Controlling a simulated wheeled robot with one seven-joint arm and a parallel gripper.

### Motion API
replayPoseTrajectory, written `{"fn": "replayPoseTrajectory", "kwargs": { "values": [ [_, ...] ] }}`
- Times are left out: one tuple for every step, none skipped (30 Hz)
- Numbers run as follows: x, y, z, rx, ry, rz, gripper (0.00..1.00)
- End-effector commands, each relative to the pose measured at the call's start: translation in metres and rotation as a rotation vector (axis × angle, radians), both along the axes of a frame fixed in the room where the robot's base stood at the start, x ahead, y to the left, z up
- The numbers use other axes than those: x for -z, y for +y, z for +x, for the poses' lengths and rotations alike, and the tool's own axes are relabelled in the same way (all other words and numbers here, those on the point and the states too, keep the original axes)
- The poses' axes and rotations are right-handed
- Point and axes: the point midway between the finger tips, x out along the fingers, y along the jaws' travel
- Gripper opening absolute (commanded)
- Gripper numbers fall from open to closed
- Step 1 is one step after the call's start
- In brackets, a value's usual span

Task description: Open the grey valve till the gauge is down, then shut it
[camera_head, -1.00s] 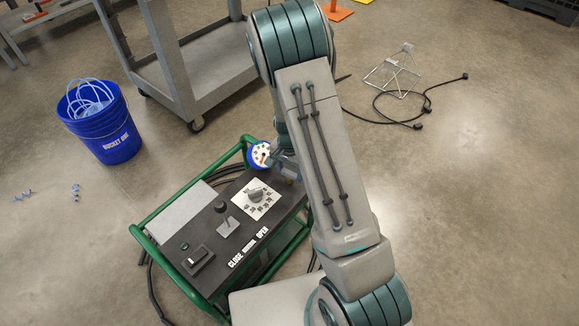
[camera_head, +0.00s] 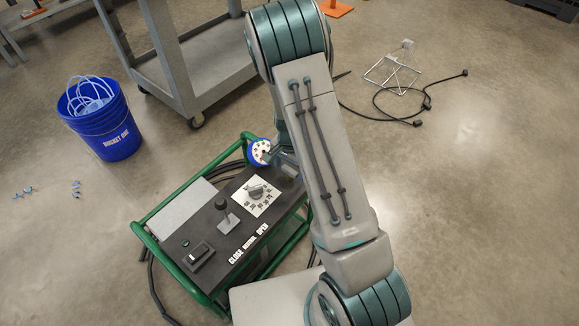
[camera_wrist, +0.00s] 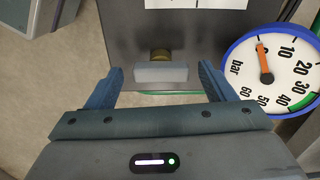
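My gripper (camera_wrist: 160,80) is open, one blue finger to each side of the handle, with gaps visible between fingers and handle. The blue-rimmed gauge (camera_wrist: 290,72) is right of it; its orange needle points up, left of the 10, near the low end of the scale. In the head view the gauge (camera_head: 260,152) shows at the cart's far end.
The green-framed cart (camera_head: 139,238) has a panel with a black-knobbed lever (camera_head: 222,205), a rocker switch (camera_head: 198,256) and a dial (camera_head: 256,190). A blue bucket (camera_head: 105,135), a grey trolley (camera_head: 205,70) and a wire stand with cable (camera_head: 392,75) are on the floor.

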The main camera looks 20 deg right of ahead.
Motion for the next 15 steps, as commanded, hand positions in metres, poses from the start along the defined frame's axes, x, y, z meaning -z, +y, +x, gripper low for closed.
{"fn": "replayPoseTrajectory", "kwargs": {
  "values": [
    [0.0, 0.0, 0.0, 0.0, 0.0, 0.0, 0.76],
    [0.0, 0.0, 0.0, -0.001, 0.0, 0.0, 0.76],
    [0.0, 0.0, 0.0, -0.001, -0.001, 0.0, 0.76],
    [-0.001, 0.0, 0.0, -0.001, -0.001, 0.0, 0.76],
    [-0.002, 0.0, 0.001, -0.001, -0.001, 0.0, 0.76],
    [-0.005, 0.0, 0.001, -0.001, -0.003, 0.0, 0.76],
    [-0.008, 0.0, 0.001, -0.001, -0.003, 0.0, 0.76],
    [-0.012, 0.0, 0.001, -0.001, -0.004, 0.0, 0.76],
    [-0.018, 0.0, 0.001, -0.001, -0.004, 0.0, 0.76],
    [-0.024, 0.0, 0.001, -0.001, -0.003, 0.0, 0.76],
    [-0.03, 0.0, 0.001, -0.001, -0.004, 0.0, 0.76],
    [-0.039, 0.001, 0.001, -0.002, -0.005, 0.0, 0.76],
    [-0.046, 0.001, 0.001, -0.003, -0.005, 0.0, 0.76],
    [-0.054, 0.001, 0.001, -0.003, -0.004, 0.001, 0.76],
    [-0.064, 0.001, 0.001, -0.001, -0.005, 0.0, 0.76]
  ]
}}
